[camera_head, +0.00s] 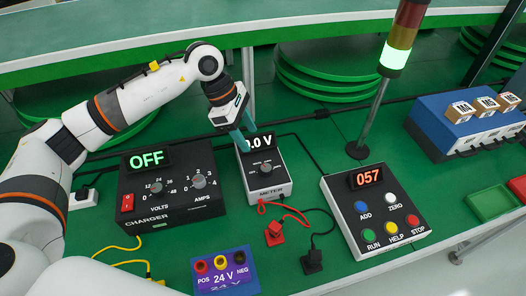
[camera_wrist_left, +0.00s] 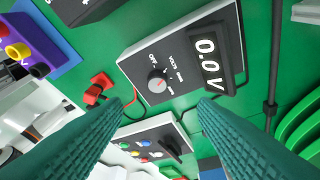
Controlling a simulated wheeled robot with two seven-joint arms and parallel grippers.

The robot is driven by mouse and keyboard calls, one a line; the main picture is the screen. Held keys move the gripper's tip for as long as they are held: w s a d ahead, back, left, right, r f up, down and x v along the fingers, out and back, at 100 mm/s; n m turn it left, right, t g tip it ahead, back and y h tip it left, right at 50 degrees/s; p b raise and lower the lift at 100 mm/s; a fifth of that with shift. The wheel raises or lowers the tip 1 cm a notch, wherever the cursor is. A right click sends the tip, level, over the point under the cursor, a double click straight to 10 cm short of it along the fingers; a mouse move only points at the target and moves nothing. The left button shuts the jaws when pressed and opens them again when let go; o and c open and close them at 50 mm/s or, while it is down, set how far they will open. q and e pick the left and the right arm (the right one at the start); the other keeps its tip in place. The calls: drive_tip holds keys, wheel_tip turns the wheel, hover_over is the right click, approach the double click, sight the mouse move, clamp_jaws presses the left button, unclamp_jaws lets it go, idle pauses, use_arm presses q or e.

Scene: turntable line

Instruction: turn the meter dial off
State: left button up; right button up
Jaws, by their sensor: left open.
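The meter (camera_head: 276,185) is a grey box with a white edge, on the green table in the middle of the head view. Its display (camera_head: 262,142) is partly covered by my gripper there; in the left wrist view the display (camera_wrist_left: 212,58) reads 0.0 V. The meter dial (camera_head: 266,170) is a small round grey knob. In the left wrist view the dial (camera_wrist_left: 158,83) has a red mark and sits beside the OFF and VOLTS labels; its exact setting is too small to tell. My left gripper (camera_head: 242,130) is open and empty, its teal fingers above the display end, apart from the dial.
The charger (camera_head: 150,200) stands left of the meter, its display reading OFF. A button box (camera_head: 345,220) showing 057 stands right. Red and black leads with plugs (camera_head: 274,234) lie in front, near a purple 24 V block (camera_head: 225,270). A light pole (camera_head: 375,115) rises behind.

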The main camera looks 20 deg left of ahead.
sight(266, 168)
use_arm(q)
drive_tip(key=x, duration=0.3)
drive_tip(key=p+x, duration=0.1)
drive_tip(key=shift+s+d+f, duration=0.1)
drive_tip(key=shift+s+d, duration=0.25)
drive_tip(key=p+x, duration=0.1)
drive_tip(key=x, duration=0.4)
drive_tip(key=shift+w+f, duration=0.2)
drive_tip(key=shift+f, duration=0.15)
drive_tip(key=shift+d+f, duration=0.15)
drive_tip(key=shift+f, duration=0.4)
use_arm(e)
drive_tip(key=shift+w+d+r, duration=0.1)
drive_tip(key=shift+d+r, duration=0.05)
drive_tip(key=shift+r, duration=0.45)
drive_tip(key=shift+w+d+r, duration=0.1)
drive_tip(key=shift+r, duration=0.5)
drive_tip(key=shift+a, duration=0.1)
use_arm(q)
drive_tip(key=shift+c, duration=1)
drive_tip(key=c, duration=0.8)
drive_tip(key=shift+o, duration=0.2)
use_arm(e)
drive_tip(key=shift+s, duration=0.1)
